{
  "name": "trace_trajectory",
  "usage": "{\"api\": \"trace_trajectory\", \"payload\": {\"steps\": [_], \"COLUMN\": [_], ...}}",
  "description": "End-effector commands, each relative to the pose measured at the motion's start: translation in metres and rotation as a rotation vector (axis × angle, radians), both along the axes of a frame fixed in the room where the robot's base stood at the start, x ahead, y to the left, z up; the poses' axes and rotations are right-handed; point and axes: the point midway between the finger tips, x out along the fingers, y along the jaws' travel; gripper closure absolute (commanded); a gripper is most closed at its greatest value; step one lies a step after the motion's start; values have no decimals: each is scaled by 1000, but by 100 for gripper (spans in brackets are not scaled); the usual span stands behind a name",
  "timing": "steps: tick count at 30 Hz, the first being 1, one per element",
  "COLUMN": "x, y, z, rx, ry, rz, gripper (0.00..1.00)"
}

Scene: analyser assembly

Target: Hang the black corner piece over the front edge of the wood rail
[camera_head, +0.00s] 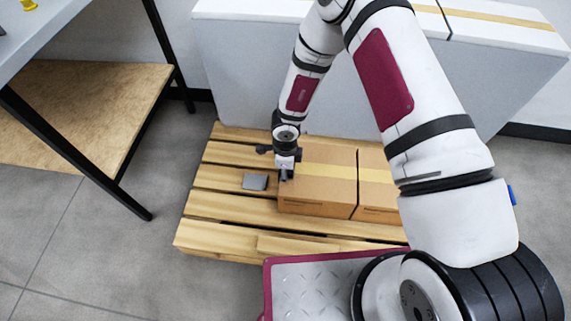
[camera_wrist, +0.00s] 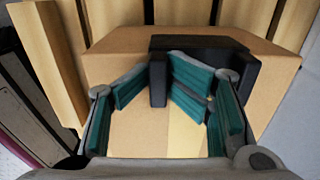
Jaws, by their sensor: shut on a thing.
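The black corner piece (camera_wrist: 205,43) shows in the wrist view as a dark angled part over the top of a cardboard box. My gripper (camera_wrist: 159,84) has teal pads, and they are closed on one leg of the piece. In the head view my gripper (camera_head: 286,174) points down at the left end of the box; the piece is too small to tell from the dark fingers there. I cannot single out the wood rail; the wood in view near my gripper is the pallet's slats (camera_head: 222,205).
Two cardboard boxes (camera_head: 318,190) (camera_head: 376,196) stand side by side on the pallet. A small grey flat piece (camera_head: 255,182) lies on the slats left of my gripper. A table with a wooden lower shelf (camera_head: 85,100) stands at the left. Grey floor lies between.

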Motion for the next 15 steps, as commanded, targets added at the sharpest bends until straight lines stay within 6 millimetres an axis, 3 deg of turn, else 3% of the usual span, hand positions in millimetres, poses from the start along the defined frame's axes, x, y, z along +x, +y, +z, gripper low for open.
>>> {"api": "trace_trajectory", "payload": {"steps": [3, 15], "x": [-5, -4], "y": [-1, -1], "z": [-1, 9], "rx": [-2, -2], "ry": [11, 10], "rz": [0, -1], "gripper": [100, 100]}}
